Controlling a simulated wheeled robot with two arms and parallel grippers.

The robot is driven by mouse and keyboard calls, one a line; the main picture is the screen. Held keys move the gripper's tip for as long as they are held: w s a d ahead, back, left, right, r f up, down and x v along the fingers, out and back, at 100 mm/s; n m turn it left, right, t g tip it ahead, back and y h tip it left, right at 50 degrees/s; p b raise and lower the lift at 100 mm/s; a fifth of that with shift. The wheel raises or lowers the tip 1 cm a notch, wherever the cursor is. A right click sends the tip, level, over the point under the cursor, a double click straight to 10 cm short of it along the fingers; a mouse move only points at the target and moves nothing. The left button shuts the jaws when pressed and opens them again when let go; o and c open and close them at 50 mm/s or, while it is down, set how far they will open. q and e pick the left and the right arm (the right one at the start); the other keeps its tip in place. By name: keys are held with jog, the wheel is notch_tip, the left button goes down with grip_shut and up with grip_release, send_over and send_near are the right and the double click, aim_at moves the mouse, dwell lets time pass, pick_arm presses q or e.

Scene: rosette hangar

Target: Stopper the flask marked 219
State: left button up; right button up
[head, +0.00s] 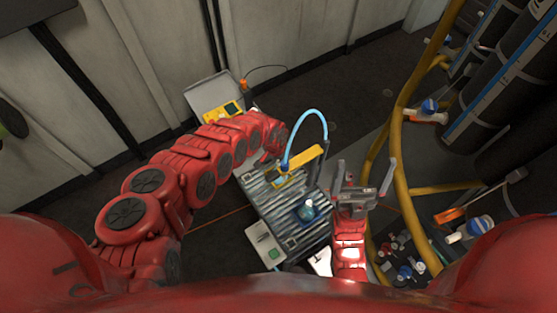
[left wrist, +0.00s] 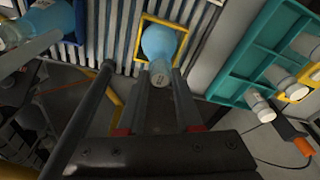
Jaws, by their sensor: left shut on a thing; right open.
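A round blue flask (left wrist: 159,42) sits within a yellow square frame (left wrist: 181,27) in the left wrist view. Its pale neck (left wrist: 160,74) carries a small dark marking that I cannot read. My left gripper (left wrist: 162,82) has its fingers on either side of this neck, shut on it. I cannot tell whether a stopper is in the neck. In the head view my left arm hides most of that grip. Another blue flask (head: 308,211) stands in a dark blue frame on the slatted table (head: 268,208). My right gripper (head: 366,172) is open and empty beside the table's right side.
A teal rack (left wrist: 232,75) with several pale-ended vessels lies at the right of the left wrist view. A light blue tube (head: 318,117) arches over the table's back. Yellow hoses (head: 397,150) and dark cylinders (head: 512,75) crowd the right. Floor behind the table is open.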

pick_arm(q)
jog(key=o, duration=1.6)
jog(key=shift+c, duration=0.2)
jog(key=shift+r, duration=0.1)
jog(key=shift+r+p, duration=2.6)
jog(key=shift+r, duration=0.35)
grip_shut()
